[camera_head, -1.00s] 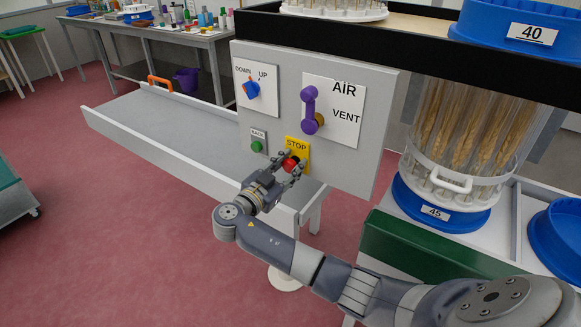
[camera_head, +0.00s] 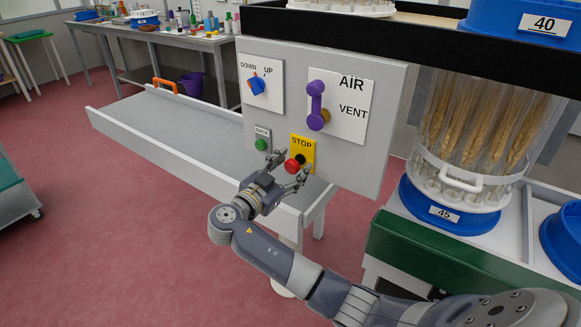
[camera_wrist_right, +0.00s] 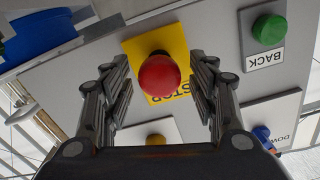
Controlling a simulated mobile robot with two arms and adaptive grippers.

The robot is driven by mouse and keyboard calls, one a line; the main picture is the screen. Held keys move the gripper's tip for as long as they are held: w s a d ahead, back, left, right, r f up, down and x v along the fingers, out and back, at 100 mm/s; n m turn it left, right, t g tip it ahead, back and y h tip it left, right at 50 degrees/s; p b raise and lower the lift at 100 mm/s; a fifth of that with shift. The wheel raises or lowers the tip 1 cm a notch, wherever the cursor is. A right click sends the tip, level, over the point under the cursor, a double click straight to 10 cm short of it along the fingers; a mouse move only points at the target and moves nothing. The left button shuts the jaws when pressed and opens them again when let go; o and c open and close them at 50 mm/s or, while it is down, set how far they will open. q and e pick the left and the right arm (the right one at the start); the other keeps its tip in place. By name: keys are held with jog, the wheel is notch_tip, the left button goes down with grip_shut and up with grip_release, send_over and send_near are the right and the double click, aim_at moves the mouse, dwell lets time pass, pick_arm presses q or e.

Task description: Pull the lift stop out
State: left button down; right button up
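The red stop knob (camera_head: 291,166) is on a yellow plate marked STOP (camera_head: 309,147) on the grey panel. It stands off the plate, with a dark part (camera_head: 300,159) showing between them. My right gripper (camera_head: 293,168) is open in front of the panel, fingers spread to either side of the knob. In the right wrist view the knob (camera_wrist_right: 159,76) is centred between the open fingers (camera_wrist_right: 162,95), with gaps on both sides. My left gripper is not in view.
A green BACK button (camera_head: 261,144), a blue DOWN/UP switch (camera_head: 256,86) and a purple AIR/VENT lever (camera_head: 316,105) are on the same panel (camera_head: 375,150). A grey tray table (camera_head: 180,125) runs left behind my gripper. A blue-based tube rack (camera_head: 450,215) stands right.

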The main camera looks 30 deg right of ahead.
jog(key=v, duration=1.2)
